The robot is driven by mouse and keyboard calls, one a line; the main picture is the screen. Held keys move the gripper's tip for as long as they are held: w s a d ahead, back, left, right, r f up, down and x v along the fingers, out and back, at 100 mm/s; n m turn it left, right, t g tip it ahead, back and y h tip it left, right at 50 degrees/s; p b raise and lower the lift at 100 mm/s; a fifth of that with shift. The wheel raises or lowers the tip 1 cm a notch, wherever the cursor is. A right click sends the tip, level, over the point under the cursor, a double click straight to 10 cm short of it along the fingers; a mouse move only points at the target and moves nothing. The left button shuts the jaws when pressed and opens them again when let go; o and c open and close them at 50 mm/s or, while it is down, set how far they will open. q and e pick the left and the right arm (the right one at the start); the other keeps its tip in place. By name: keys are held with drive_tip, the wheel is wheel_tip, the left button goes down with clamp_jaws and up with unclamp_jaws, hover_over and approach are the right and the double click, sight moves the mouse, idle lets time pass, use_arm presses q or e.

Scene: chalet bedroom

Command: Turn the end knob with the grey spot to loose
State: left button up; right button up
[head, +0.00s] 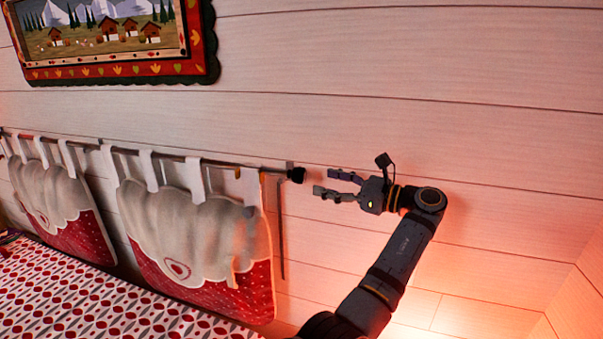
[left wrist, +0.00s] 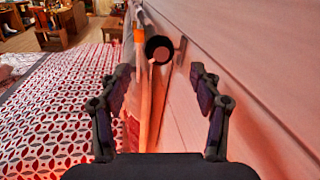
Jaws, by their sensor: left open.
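A black end knob (head: 296,175) sits at the right end of a dark curtain rod (head: 230,164) on the wall. In the left wrist view the round knob (left wrist: 159,48) faces me, with a paler spot on its face, whose colour I cannot tell for sure. My left gripper (head: 324,181) is open and empty, just right of the knob and apart from it. In the left wrist view the knob lies ahead, between and beyond the open fingers (left wrist: 160,76). My right gripper is out of view.
Cloth hangings (head: 195,235) with white loops hang from the rod. A thin dark rod (head: 281,230) hangs down the wall near the knob. A bed with a red patterned cover (head: 90,295) is below. A framed picture (head: 115,40) is above. The wall right of the gripper is bare.

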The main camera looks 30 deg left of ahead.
sight(304, 176)
use_arm(q)
drive_tip(key=a, duration=0.2)
drive_tip(key=a+p, duration=0.1)
drive_tip(key=a, duration=0.2)
drive_tip(key=a+p, duration=0.1)
drive_tip(key=a, duration=0.1)
drive_tip(key=shift+s+a+r, duration=0.15)
drive_tip(key=shift+s+r, duration=0.05)
drive_tip(key=shift+s, duration=0.05)
drive_tip(key=shift+a+f+p, duration=0.1)
drive_tip(key=shift+a+p, duration=0.3)
drive_tip(key=shift+a, duration=0.15)
drive_tip(key=shift+f, duration=0.1)
drive_tip(key=c, duration=1.2)
